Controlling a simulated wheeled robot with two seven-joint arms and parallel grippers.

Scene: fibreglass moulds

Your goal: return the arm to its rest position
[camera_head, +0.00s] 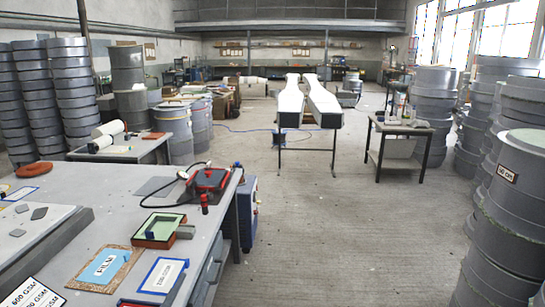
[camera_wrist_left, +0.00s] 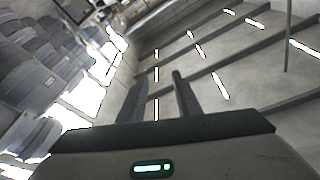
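My left gripper (camera_wrist_left: 158,92) shows in the left wrist view, with its two dark fingers standing apart and nothing between them. Behind the fingers are grey ceiling panels with bright light strips, and bright windows lie to the left, so this view is strongly tilted. I cannot make out either gripper or arm in the head view. My right gripper is in neither view.
Stacked grey drums (camera_head: 515,215) stand at the right. The middle floor (camera_head: 330,220) is clear up to two white moulds (camera_head: 290,98).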

